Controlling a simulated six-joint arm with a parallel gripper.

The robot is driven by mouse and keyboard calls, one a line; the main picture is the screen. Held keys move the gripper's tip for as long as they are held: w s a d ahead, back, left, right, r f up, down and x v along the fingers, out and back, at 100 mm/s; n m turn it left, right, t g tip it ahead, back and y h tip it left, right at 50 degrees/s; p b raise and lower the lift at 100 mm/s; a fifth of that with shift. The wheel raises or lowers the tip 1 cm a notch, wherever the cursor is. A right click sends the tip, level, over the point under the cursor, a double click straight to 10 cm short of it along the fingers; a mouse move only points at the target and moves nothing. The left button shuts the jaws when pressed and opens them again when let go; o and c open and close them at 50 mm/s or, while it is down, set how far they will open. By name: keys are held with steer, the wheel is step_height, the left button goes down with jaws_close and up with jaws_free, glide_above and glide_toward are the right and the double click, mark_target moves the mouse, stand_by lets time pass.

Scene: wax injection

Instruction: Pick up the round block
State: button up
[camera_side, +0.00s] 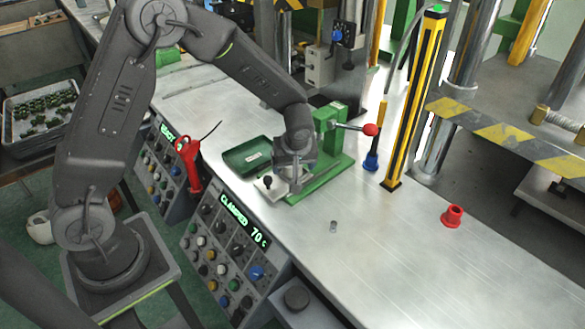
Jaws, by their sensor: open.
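No object is plainly marked as the round block. A small grey cylinder (333,227) stands upright on the bare metal table, right of and nearer than my gripper. A dark round disc (297,299) sits on a lower grey ledge at the table's front edge. My gripper (293,186) points down beside the green press (328,150), over or near a light plate with a black knob (268,182). It is open, and I see nothing between its fingers. The arm hides part of the press base.
A green tray (247,157) lies left of the press. A red-ball lever (370,129) sticks out right. A blue-based tool (371,161), a yellow-black post (413,100) and a red cup-like piece (452,216) stand rightward. The front right of the table (430,275) is clear.

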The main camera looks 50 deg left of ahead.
steer(key=c, duration=1.1)
steer(key=shift+r, duration=0.1)
